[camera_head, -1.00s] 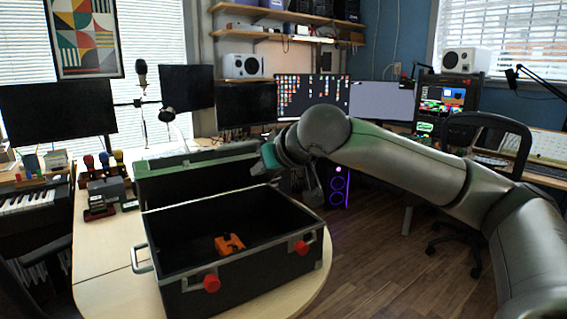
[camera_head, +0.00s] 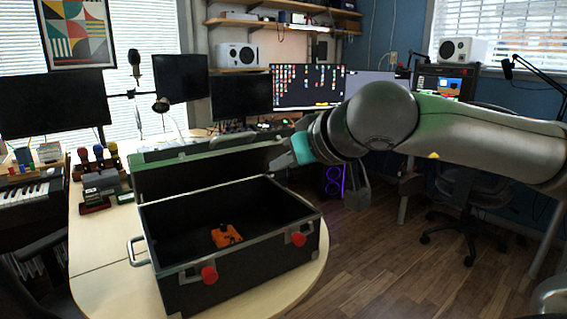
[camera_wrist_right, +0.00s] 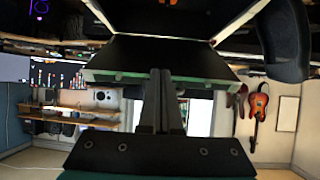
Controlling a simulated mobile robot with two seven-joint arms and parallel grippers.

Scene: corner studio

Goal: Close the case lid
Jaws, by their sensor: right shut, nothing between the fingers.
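The black case (camera_head: 240,252) stands on the table with its mouth open. Its lid (camera_head: 205,172) is raised at the back hinge side, with a green-tinted rim along its top. An orange object (camera_head: 226,236) lies on the case floor. My right gripper (camera_head: 280,161) is shut and empty at the lid's right end; I cannot tell whether it touches the lid. In the right wrist view the shut fingers (camera_wrist_right: 165,75) overlap the lid's dark face (camera_wrist_right: 125,52). Two red latches (camera_head: 209,274) are on the case front. My left gripper is out of view.
The pale round-ended table (camera_head: 105,265) carries small bottles and boxes (camera_head: 98,183) left of the case. Monitors (camera_head: 240,97) stand behind. An office chair (camera_head: 470,200) is at the right. Wooden floor (camera_head: 385,270) is open right of the table.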

